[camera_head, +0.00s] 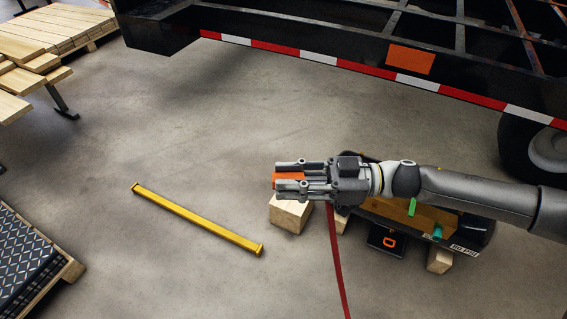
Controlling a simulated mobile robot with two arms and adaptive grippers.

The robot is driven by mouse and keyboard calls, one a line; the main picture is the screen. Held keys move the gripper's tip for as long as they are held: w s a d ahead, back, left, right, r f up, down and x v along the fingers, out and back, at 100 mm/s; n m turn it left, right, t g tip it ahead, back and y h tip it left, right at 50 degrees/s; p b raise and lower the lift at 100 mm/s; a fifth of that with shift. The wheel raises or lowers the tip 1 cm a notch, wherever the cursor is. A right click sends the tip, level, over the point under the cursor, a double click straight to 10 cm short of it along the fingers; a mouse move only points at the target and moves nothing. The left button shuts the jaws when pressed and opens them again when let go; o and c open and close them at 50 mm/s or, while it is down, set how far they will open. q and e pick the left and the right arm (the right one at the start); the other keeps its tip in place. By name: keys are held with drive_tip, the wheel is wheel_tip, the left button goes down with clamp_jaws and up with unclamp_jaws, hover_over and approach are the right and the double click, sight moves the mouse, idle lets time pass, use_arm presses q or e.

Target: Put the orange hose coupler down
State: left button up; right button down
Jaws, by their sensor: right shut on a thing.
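The orange hose coupler (288,177) shows between the fingers of my right gripper (290,177), in the middle right of the head view. The gripper is shut on it, and the fingers hide much of the coupler. The gripper points left, above a light wooden block (290,213). I cannot tell whether the coupler touches the block. My left gripper is not in view.
A black trailer frame (163,32) spans the top, with a wheel (547,150) at right. Below my right arm are a black tank with wooden blocks (440,260) and a red hose (337,262). A yellow bar (195,219) lies on open floor. Timber and pallets stand at left.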

drive_tip(key=shift+s+a, duration=0.25)
drive_tip(key=shift+a, duration=0.05)
drive_tip(key=s+a+r+m+t, duration=0.1)
drive_tip(key=s+a+r+t, duration=0.1)
drive_tip(key=s+a+r, duration=0.3)
drive_tip(key=s+a+r+m+t, duration=0.1)
drive_tip(key=s+a+t, duration=0.15)
drive_tip(key=a, duration=0.35)
drive_tip(key=w+d+f+m+t+h, duration=0.2)
drive_tip(key=w+d+m+t+h, duration=0.3)
drive_tip(key=d+m+t+h, duration=0.5)
drive_tip(key=s+d+f+m+t+h, duration=0.1)
drive_tip(key=d+f+h, duration=0.3)
drive_tip(key=d, duration=0.4)
drive_tip(key=s+d+f+m+t+h, duration=0.1)
drive_tip(key=s+d+f+m+h, duration=0.2)
drive_tip(key=d, duration=0.4)
wheel_tip(320, 180, down, 2)
drive_tip(key=shift+d+m+h, duration=0.35)
drive_tip(key=shift+m+h, duration=0.15)
